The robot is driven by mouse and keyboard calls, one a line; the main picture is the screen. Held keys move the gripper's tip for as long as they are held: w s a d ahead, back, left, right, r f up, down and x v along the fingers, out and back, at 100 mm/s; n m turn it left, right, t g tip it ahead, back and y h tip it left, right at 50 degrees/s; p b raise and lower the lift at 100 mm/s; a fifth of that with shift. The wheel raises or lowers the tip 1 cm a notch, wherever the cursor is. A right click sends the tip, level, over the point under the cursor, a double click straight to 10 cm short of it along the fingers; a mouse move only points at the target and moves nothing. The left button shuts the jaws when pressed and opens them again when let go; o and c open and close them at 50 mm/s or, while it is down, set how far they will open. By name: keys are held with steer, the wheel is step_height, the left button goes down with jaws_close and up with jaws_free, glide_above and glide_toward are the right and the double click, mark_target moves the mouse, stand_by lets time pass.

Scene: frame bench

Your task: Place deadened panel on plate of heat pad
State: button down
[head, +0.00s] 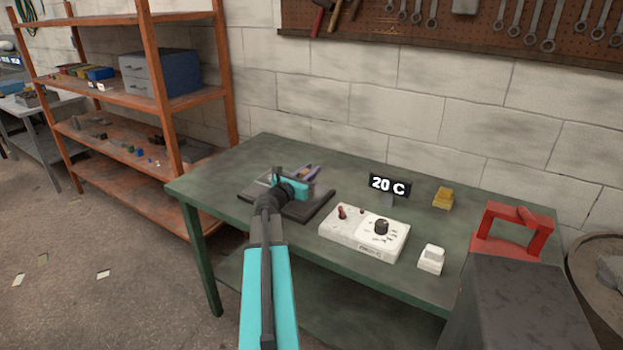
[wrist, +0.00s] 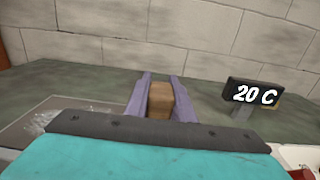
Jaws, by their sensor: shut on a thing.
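The heat pad's dark plate (head: 312,212) lies on the green bench, left of its white control box (head: 350,238). A grey, scuffed flat surface shows on its left part (head: 256,190) and in the wrist view (wrist: 50,120). My gripper (head: 314,170) is over the back of the plate. Its purple fingers (wrist: 160,88) are shut on a small brown block-like piece (wrist: 160,103). I cannot tell whether this piece belongs to the deadened panel, or how high it is held. My arm hides part of the plate in the head view.
A "20 C" display (head: 389,186) stands behind the control box, right of my gripper. A yellow block (head: 442,197), a white block (head: 431,260) and a red frame (head: 512,230) are to the right. The bench's back left (head: 255,153) is clear.

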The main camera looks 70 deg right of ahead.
steer(key=shift+d, duration=0.1)
steer(key=shift+d+f, duration=0.1)
steer(key=shift+d, duration=0.3)
steer(key=shift+f+p, duration=0.5)
steer(key=shift+f, duration=1.15)
steer(key=shift+f, duration=0.2)
steer(key=c, duration=1.5)
jaws_free()
steer(key=shift+a, duration=0.1)
steer(key=shift+c, duration=0.2)
steer(key=shift+r, duration=0.15)
